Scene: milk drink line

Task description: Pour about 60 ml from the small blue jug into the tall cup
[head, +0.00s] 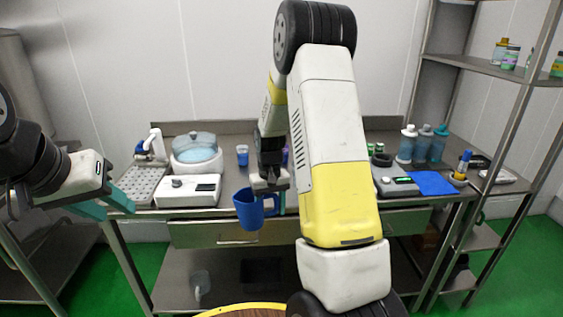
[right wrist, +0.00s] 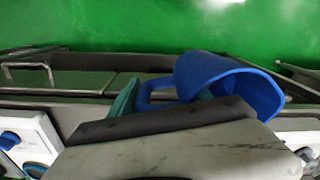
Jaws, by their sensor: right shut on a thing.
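The small blue jug (head: 248,212) hangs in front of the bench's front edge, its handle to the right, looking about upright in the head view. My right gripper (head: 270,197) is shut on its handle. In the right wrist view the jug (right wrist: 215,80) shows beyond the gripper, with a teal finger (right wrist: 124,100) at the handle; its contents cannot be seen. A small blue cup (head: 242,158) stands on the bench behind the jug; I cannot tell whether it is the tall cup. My left gripper (head: 108,203) is at the left, its teal fingers apart and empty.
On the steel bench are a white scale (head: 188,191), a round lidded machine (head: 196,150) and a drip tray (head: 140,188) at left. A blue cloth (head: 432,183) and several bottles (head: 407,145) stand right. My right arm hides the bench's middle.

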